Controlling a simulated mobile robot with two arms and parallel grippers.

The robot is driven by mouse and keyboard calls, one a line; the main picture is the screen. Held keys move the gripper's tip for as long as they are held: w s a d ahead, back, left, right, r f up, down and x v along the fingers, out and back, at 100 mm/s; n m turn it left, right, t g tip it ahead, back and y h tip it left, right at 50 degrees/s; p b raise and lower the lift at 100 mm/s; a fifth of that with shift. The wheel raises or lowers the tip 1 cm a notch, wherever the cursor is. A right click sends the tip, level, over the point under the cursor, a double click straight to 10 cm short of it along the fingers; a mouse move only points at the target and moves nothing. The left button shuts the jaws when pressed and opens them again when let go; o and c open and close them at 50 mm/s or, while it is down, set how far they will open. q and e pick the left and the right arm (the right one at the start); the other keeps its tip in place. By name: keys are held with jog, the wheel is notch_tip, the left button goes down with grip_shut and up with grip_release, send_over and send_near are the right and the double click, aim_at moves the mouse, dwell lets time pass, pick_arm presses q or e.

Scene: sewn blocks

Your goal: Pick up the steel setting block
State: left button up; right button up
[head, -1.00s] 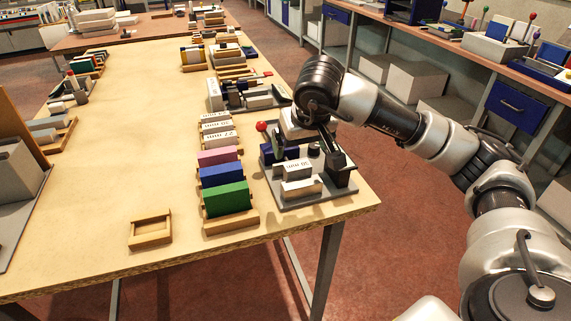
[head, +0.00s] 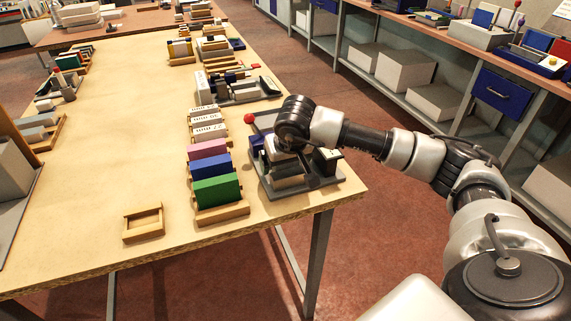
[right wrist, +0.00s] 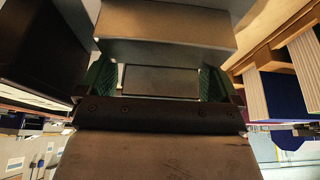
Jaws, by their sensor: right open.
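A grey, metal-looking block (head: 287,169), which I take for the steel setting block, sits in the grey tray (head: 338,186) at the table's right edge. My right gripper (head: 284,160) is pointed down over this tray, and its wrist hides part of the contents. In the right wrist view its green-padded fingers (right wrist: 158,82) stand apart, with a grey face (right wrist: 160,80) between them. I cannot tell whether the pads touch it. A larger grey block face (right wrist: 165,35) fills the top of that view. My left gripper is not in view.
Left of the tray stands a wooden rack with green (head: 217,190), blue (head: 211,169) and pink (head: 207,149) blocks. A red ball (head: 249,118) is at the tray's back left. An empty wooden frame (head: 143,236) lies nearer. The table's middle is clear.

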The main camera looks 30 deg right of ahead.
jog(key=shift+r, duration=0.15)
jog(key=c, duration=1.4)
